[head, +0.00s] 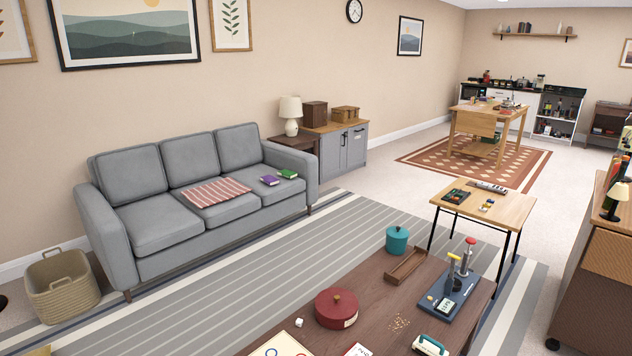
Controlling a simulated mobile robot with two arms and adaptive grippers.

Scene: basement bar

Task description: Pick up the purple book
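The purple book (270,180) lies flat on the right seat cushion of the grey sofa (165,222). A green book (287,174) lies just to its right and a little behind it. A red striped cloth (213,192) is spread on the sofa to the left of the purple book. Neither of my grippers shows in the head view.
A dark wooden coffee table (384,298) with a red pot, a teal pot and other items stands in front. A striped rug (235,285) lies clear between it and the sofa. A woven basket (62,286) stands by the sofa's left end; a small table (508,208) is at right.

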